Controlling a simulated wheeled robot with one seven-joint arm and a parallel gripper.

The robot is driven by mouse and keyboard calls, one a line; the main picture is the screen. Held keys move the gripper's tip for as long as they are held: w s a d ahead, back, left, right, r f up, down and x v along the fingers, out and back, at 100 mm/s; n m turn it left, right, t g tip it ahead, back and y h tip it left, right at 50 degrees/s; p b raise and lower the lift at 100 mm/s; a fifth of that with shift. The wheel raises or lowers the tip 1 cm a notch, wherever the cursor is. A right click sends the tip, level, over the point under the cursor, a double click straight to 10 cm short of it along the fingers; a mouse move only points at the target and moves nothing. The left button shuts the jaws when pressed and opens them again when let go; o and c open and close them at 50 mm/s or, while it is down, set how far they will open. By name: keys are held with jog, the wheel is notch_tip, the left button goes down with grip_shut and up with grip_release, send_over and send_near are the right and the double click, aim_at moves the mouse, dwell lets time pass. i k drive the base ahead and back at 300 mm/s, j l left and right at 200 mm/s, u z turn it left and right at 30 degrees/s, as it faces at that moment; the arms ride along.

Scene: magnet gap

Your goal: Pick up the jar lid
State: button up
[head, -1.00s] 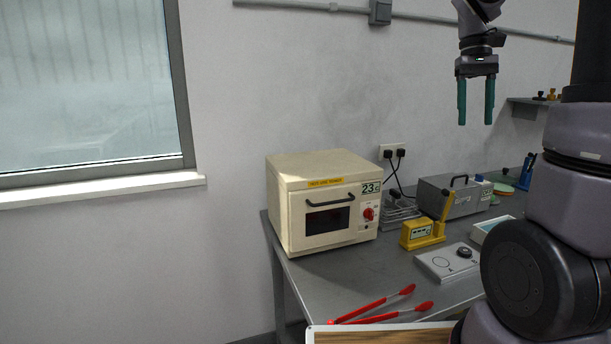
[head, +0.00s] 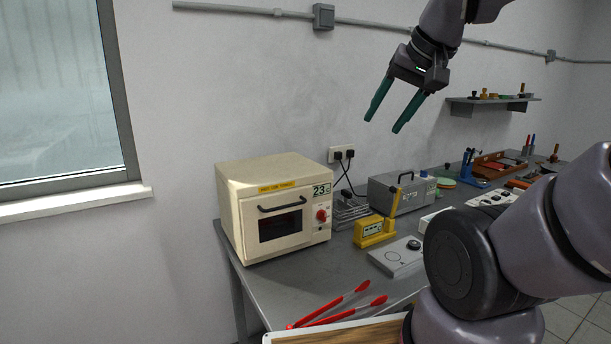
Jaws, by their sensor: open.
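My gripper (head: 383,122) is open and empty, high in front of the wall, above and behind the cream oven and the bench. Its two teal fingers point down and to the left, well apart from anything. I cannot make out a jar lid for certain.
The grey bench (head: 283,292) carries a cream oven (head: 262,207), a yellow device (head: 374,231), a grey box (head: 400,194), a hotplate-like panel (head: 397,258) and red tongs (head: 340,305). A wooden board (head: 340,333) lies in front. A wall shelf (head: 491,101) holds small items.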

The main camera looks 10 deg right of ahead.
aim_at(446, 171)
jog(key=l+z, duration=0.1)
jog(key=l, duration=0.4)
jog(key=i+l+z, duration=0.1)
jog(key=l, duration=0.35)
jog(key=l+z, duration=0.15)
jog(key=l, duration=0.35)
jog(key=i+l+z, duration=0.1)
jog(key=l, duration=0.35)
jog(key=i+l+z, duration=0.1)
jog(key=i, duration=0.25)
jog(key=l, duration=0.1)
